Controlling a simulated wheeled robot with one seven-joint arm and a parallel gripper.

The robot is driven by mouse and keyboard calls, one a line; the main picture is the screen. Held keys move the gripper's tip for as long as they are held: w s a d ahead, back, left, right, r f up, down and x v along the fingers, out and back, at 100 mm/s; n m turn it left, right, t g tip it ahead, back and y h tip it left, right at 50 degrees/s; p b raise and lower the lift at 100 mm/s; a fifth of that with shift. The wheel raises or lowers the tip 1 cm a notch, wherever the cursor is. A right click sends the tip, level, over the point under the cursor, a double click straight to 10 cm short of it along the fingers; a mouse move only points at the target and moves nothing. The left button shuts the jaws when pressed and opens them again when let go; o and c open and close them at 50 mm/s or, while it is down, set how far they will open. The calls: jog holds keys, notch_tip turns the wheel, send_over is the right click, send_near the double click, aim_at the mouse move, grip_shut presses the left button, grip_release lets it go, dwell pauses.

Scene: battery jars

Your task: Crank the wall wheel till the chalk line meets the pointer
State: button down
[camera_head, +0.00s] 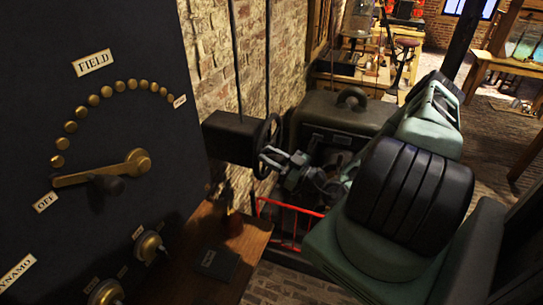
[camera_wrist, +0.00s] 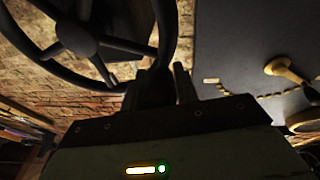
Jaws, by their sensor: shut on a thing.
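The dark spoked wall wheel (camera_head: 278,128) stands beside a dark box on the brick wall in the head view. It fills the upper left of the wrist view (camera_wrist: 76,38), with its hub, spokes and part of its rim showing. My gripper (camera_head: 266,155) is at the near lower side of the wheel. In the wrist view its fingers (camera_wrist: 166,86) are shut on a dark part of the wheel at the rim; I cannot tell whether this is a handle or the rim itself. I cannot make out the chalk line or the pointer in either view.
A dark panel (camera_head: 120,180) with brass studs and a lever stands close on the left. A wooden bench (camera_head: 205,225) lies below it. A red rail (camera_head: 293,222) is under my arm. A dark domed-handle case (camera_head: 325,112) stands behind the wheel.

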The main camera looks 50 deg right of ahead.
jog(key=shift+w+d+r+m+p, duration=0.15)
jog(key=shift+d+r+m+p, duration=0.3)
jog(key=shift+r+m, duration=0.4)
jog(key=shift+f+h, duration=0.2)
jog(key=shift+h, duration=0.2)
jog(key=c, duration=1.1)
grip_release()
jog(key=shift+f, duration=0.1)
jog(key=shift+s+f, duration=0.1)
jog(key=shift+s, duration=0.2)
jog(key=b+v, duration=0.4)
jog(key=v, duration=0.4)
jog(key=b+v, duration=0.4)
jog(key=v, duration=0.4)
jog(key=shift+s+d, duration=0.25)
jog(key=shift+s, duration=0.15)
